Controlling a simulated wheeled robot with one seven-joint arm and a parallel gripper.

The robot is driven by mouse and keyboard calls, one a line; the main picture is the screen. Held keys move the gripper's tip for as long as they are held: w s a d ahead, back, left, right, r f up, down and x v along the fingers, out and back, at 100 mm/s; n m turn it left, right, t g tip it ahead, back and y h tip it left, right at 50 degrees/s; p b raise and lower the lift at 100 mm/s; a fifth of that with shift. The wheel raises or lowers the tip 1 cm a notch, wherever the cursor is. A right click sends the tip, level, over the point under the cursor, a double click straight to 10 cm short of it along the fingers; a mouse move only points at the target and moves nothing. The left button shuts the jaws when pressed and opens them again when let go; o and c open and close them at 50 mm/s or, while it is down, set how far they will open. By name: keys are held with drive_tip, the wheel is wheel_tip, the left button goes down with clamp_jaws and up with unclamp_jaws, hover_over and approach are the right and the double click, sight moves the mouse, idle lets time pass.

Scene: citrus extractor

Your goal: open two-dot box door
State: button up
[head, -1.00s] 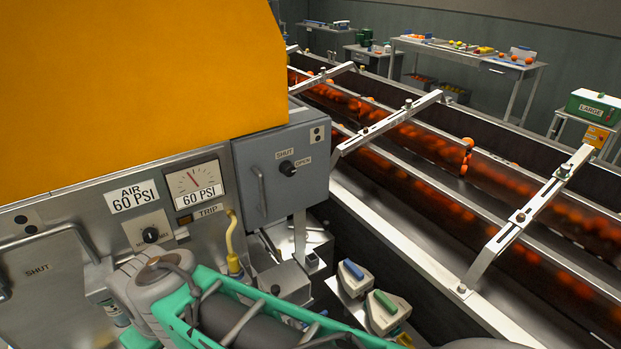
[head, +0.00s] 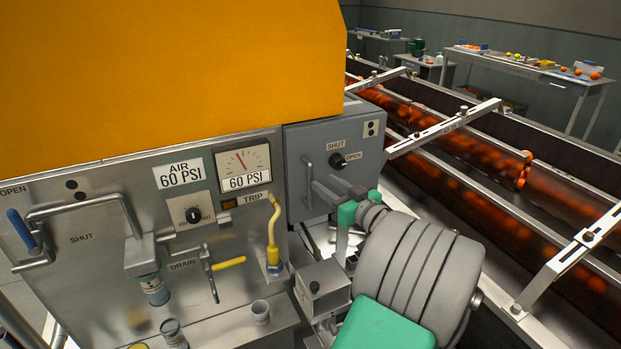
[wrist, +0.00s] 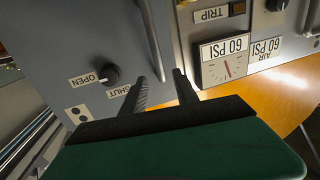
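The two-dot box (head: 360,180) is a grey box at the right end of the panel, with two dark dots on a plate at its upper right. Its door looks closed. A black knob (head: 338,161) sits between the SHUT and OPEN labels; the knob also shows in the wrist view (wrist: 111,74). A vertical bar handle (head: 308,184) is on the door's left side. My gripper (head: 320,187) is at the handle, fingers pointing toward it. In the wrist view the fingers are apart, with the handle (wrist: 152,40) reaching between their tips; contact cannot be told.
A pressure gauge (head: 244,168) and a yellow bent hose (head: 273,230) are left of the box. A yellow-handled drain valve (head: 228,263) and small cups (head: 260,311) are lower left. The orange housing (head: 150,70) is above. Conveyor rails run along the right.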

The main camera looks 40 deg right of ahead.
sight(312, 173)
drive_tip(key=w, duration=0.2)
drive_tip(key=w+p, duration=0.1)
drive_tip(key=w, duration=0.4)
drive_tip(key=shift+w+d+r, duration=0.1)
drive_tip(key=shift+w+d, duration=0.2)
drive_tip(key=shift+c, duration=0.2)
clamp_jaws()
idle(0.8)
